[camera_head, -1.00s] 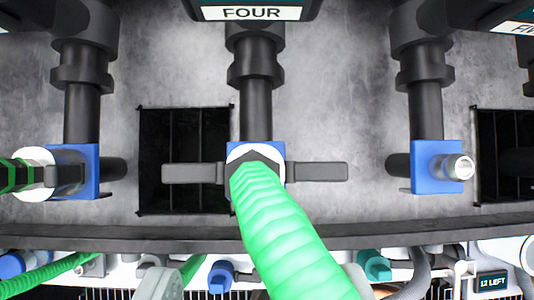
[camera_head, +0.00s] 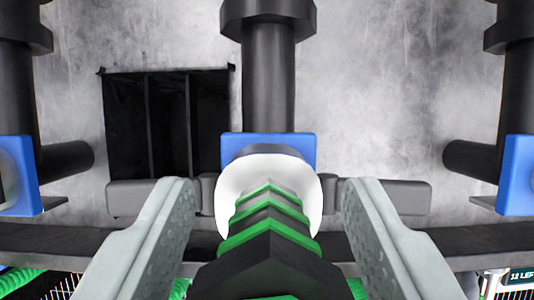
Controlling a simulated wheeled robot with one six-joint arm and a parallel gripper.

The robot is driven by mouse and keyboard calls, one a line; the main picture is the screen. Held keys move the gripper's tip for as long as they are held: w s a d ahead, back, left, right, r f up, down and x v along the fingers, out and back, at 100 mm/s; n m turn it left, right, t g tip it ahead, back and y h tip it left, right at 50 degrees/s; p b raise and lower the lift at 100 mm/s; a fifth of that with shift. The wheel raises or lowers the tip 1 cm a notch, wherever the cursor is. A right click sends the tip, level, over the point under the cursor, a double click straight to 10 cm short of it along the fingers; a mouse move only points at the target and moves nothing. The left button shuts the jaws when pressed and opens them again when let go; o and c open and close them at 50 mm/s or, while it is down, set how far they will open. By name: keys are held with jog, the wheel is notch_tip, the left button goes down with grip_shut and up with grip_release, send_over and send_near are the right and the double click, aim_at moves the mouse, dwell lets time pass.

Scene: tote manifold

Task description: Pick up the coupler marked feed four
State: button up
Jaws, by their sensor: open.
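The coupler (camera_head: 268,250) is black with green chevron bands and points toward the camera in the lower middle. Behind it is a white round collar (camera_head: 234,190), seated against a blue block (camera_head: 300,145) on a black vertical pipe (camera_head: 268,80). Grey lever arms (camera_head: 400,195) stick out on both sides of the collar. My gripper (camera_head: 266,190) is open, one finger on each side of the coupler, with gaps visible between fingers and coupler. The label reading FOUR is out of view now.
Neighbouring pipes with blue blocks stand at left (camera_head: 18,175) and right (camera_head: 520,175). A dark barred opening (camera_head: 168,120) is in the grey wall at left. A dark rail (camera_head: 60,238) runs below, with a "12 LEFT" label (camera_head: 522,276) at lower right.

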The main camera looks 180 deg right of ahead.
jog(key=shift+w+f, duration=0.1)
jog(key=shift+f, duration=0.1)
grip_shut()
jog(key=shift+r, duration=0.15)
notch_tip(320, 180, up, 10)
jog(key=shift+f, duration=0.1)
dwell(0.5)
